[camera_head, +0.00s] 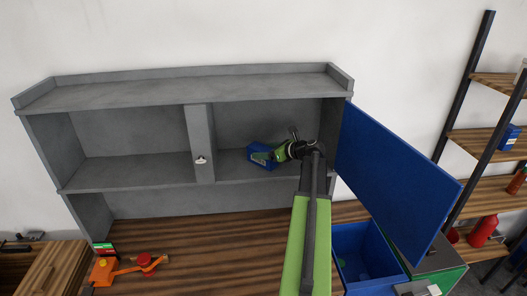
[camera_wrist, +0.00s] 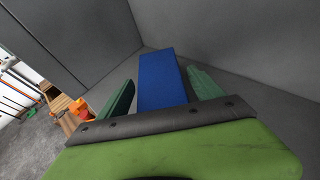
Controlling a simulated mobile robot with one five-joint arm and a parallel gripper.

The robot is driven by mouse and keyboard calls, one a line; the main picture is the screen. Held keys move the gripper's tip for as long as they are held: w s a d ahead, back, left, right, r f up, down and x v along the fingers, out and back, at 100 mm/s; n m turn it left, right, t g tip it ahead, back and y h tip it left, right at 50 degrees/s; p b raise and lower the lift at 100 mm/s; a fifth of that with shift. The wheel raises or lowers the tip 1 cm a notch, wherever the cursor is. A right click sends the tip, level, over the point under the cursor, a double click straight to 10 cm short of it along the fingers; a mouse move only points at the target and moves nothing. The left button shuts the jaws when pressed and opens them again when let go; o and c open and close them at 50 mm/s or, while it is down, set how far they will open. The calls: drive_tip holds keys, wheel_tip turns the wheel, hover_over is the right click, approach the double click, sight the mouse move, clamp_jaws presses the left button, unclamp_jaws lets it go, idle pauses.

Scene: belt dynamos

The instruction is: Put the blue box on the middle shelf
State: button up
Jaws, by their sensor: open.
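A blue box (camera_head: 262,155) is inside the right compartment of the grey cabinet, over the cabinet's middle shelf (camera_head: 232,170). The blue door (camera_head: 395,170) of this compartment stands open to the right. My gripper (camera_head: 272,154) reaches into the compartment from the right. In the wrist view, my open gripper (camera_wrist: 160,78) has one green finger on each side of the blue box (camera_wrist: 160,80). A gap shows at the left finger; the right finger is close to the box. The box's underside is hidden, so contact with the shelf is not clear.
A wooden rack (camera_head: 480,135) at the right holds another blue box (camera_head: 510,138) and red bottles. A blue bin (camera_head: 365,255) is below the door. An orange tool (camera_head: 105,270) lies on the wooden worktop (camera_head: 215,240). The left compartment (camera_head: 130,140) looks empty.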

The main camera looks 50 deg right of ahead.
drive_tip(key=a+p+v, duration=0.1)
drive_tip(key=p+v, duration=0.2)
drive_tip(key=v, duration=0.8)
drive_tip(key=shift+d, duration=0.5)
drive_tip(key=shift+f, duration=0.1)
